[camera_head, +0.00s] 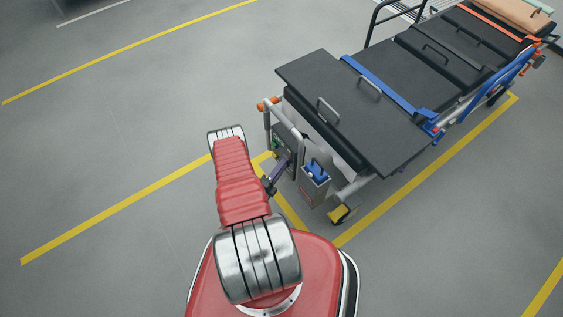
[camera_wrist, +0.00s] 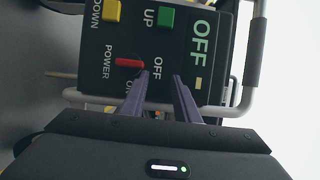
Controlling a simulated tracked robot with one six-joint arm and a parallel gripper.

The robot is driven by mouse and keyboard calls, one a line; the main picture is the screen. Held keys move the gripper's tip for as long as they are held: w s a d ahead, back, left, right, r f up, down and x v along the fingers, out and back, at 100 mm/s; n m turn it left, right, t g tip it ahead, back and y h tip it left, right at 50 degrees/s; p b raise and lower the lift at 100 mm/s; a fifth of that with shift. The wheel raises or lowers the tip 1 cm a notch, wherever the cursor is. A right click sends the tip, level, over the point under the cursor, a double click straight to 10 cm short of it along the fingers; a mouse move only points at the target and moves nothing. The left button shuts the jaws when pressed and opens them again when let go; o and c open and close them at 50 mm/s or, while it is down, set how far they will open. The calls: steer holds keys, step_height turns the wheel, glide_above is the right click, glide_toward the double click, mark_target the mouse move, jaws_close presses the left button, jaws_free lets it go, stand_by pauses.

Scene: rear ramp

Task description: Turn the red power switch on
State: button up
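The red power switch (camera_wrist: 128,62) sits on a dark control panel (camera_wrist: 185,52) in the wrist view, between the POWER label and the OFF and ON labels. Its lever lies roughly level in the picture, its right end toward OFF. A display (camera_wrist: 201,42) on the panel reads OFF. My gripper (camera_wrist: 160,77) is open, its two purple fingers apart with nothing between them. The left fingertip is close to the lever's right end; I cannot tell if they touch. In the head view my gripper (camera_head: 284,163) is at the panel (camera_head: 286,146); the switch is too small to make out there.
A yellow DOWN button (camera_wrist: 112,10) and a green UP button (camera_wrist: 165,17) sit beside the switch. A grey tube frame (camera_wrist: 252,60) runs around the panel. The stretcher (camera_head: 335,97) stands behind, with a grey box (camera_head: 312,187) near my gripper. Floor at left is clear.

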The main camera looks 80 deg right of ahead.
steer(key=shift+r, duration=2.3)
